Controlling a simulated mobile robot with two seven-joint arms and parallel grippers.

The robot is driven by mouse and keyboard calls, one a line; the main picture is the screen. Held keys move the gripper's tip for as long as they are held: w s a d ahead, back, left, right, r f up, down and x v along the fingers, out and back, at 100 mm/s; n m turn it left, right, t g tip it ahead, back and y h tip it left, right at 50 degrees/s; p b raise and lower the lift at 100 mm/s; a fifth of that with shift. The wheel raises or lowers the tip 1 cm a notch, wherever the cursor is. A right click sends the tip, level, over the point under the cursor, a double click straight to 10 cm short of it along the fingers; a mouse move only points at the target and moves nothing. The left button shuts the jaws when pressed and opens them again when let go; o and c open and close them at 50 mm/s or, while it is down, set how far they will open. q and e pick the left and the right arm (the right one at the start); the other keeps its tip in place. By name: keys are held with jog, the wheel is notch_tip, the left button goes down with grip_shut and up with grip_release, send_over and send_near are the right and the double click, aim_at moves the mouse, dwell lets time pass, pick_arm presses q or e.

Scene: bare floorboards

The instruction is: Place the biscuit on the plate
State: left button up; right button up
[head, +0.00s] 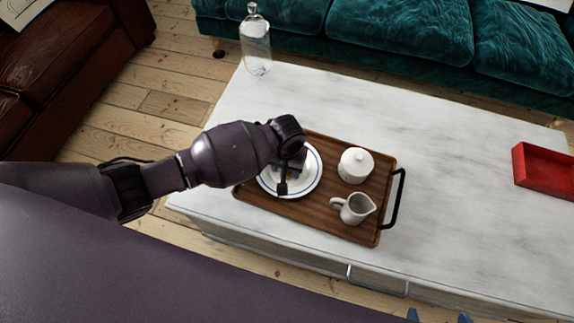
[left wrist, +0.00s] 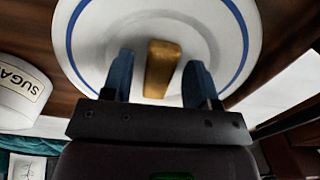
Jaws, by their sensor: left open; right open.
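The white plate with a blue rim line (head: 312,181) lies on the left part of a wooden tray. My left gripper (head: 284,180) is over the plate, pointing down, and hides part of it. In the left wrist view the golden-brown biscuit (left wrist: 162,66) lies on the plate (left wrist: 232,48), between the blue fingers of my left gripper (left wrist: 158,82). Those fingers are open, with a gap on each side of the biscuit. In the head view the arm hides the biscuit. Only the blue fingertips of my right gripper (head: 438,317) show at the bottom edge, apart and empty.
The wooden tray (head: 318,214) with a black handle stands on a white marble table (head: 430,130). A white sugar pot (head: 356,166) and a white jug (head: 354,208) stand on it. A glass bottle (head: 256,45) and a red box (head: 545,170) are farther off.

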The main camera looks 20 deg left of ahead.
pick_arm(q)
jog(key=r+p, duration=0.1)
jog(key=r, duration=0.2)
jog(key=shift+w+r, duration=0.1)
jog(key=shift+w, duration=0.1)
notch_tip(320, 180, up, 9)
jog(key=p, duration=0.3)
jog(key=shift+s+p, duration=0.2)
jog(key=shift+p, duration=0.1)
pick_arm(e)
jog(key=r, duration=0.2)
jog(key=shift+s+d+r+m, duration=0.2)
jog(key=shift+r+m, duration=0.1)
jog(key=shift+m, duration=0.1)
